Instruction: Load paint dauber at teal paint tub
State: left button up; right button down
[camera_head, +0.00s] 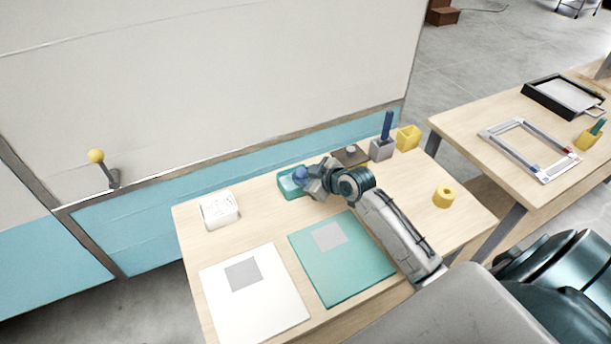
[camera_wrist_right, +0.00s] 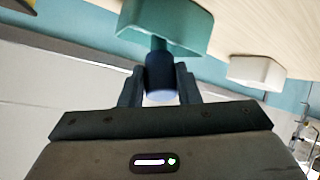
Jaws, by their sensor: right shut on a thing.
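The teal paint tub (camera_head: 286,186) stands near the back edge of the wooden table. My right gripper (camera_head: 307,179) is at the tub's right side, shut on the paint dauber (camera_head: 299,174), which has a dark blue handle. In the right wrist view the dauber (camera_wrist_right: 160,78) sits between the two fingers and its far end reaches to the teal tub (camera_wrist_right: 185,22). I cannot tell how deep the tip is inside the tub. My left gripper is out of view.
A white tub (camera_head: 220,210) stands left of the teal one. White (camera_head: 257,307) and teal (camera_head: 350,268) panels lie in front. A grey holder (camera_head: 381,149), a yellow cup (camera_head: 408,137) and a yellow ring (camera_head: 444,196) stand to the right. The camper wall (camera_head: 200,90) rises behind.

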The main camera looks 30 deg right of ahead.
jog(key=shift+r+p, duration=2.8)
jog(key=shift+r, duration=0.75)
jog(key=shift+a+f, duration=0.1)
jog(key=shift+a, duration=0.05)
jog(key=s+a+r+m+h+b, duration=0.2)
jog(key=s+a+b, duration=0.4)
jog(key=a+b, duration=0.4)
jog(key=shift+s+a+r+m+h, duration=0.25)
jog(key=shift+a+m+h, duration=0.4)
jog(key=shift+a, duration=0.4)
